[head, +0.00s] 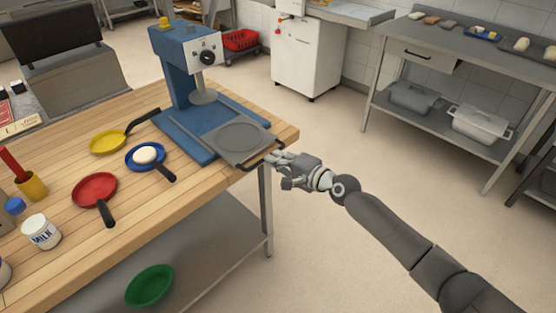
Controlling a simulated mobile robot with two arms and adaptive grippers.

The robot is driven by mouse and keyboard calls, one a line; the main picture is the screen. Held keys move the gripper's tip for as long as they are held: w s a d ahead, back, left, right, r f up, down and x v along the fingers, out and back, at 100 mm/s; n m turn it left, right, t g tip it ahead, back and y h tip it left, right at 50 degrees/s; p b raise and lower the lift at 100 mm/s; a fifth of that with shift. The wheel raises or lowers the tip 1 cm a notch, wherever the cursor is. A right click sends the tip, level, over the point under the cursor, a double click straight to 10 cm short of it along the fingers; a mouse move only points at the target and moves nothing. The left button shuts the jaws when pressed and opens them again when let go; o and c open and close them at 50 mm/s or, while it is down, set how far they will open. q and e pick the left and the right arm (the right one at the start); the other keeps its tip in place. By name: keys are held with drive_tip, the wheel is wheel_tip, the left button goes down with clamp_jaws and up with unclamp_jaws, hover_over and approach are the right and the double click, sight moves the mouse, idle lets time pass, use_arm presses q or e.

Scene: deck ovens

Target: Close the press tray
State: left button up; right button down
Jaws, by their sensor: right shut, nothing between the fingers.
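A blue press (184,62) with a grey front panel and a black knob stands at the back right of the wooden table. Its grey press tray (238,153), with a round plate on it, is slid out toward the table's right corner. A dark handle runs along the tray's front edge. My right gripper (276,162) is shut, with its fingertips at the tray's handle edge. I cannot tell if they touch it. My left gripper is not in view.
On the wooden table (70,180) lie a yellow pan (108,143), a blue pan (140,165) with a white lump, and a red pan (94,188). A milk container (40,232) stands at left. A green bowl (149,286) sits on the lower shelf. Floor at right is clear.

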sight(257, 145)
drive_tip(key=b+x, duration=0.1)
drive_tip(key=x, duration=0.1)
drive_tip(key=b+x, duration=0.1)
drive_tip(key=x, duration=0.2)
drive_tip(key=r+b+x, duration=0.1)
drive_tip(key=b+x, duration=0.1)
drive_tip(key=shift+w+a, duration=0.25)
drive_tip(key=shift+w, duration=0.05)
drive_tip(key=shift+w+a+r+b, duration=0.2)
drive_tip(key=shift+w+a+b, duration=0.1)
drive_tip(key=shift+r, duration=0.1)
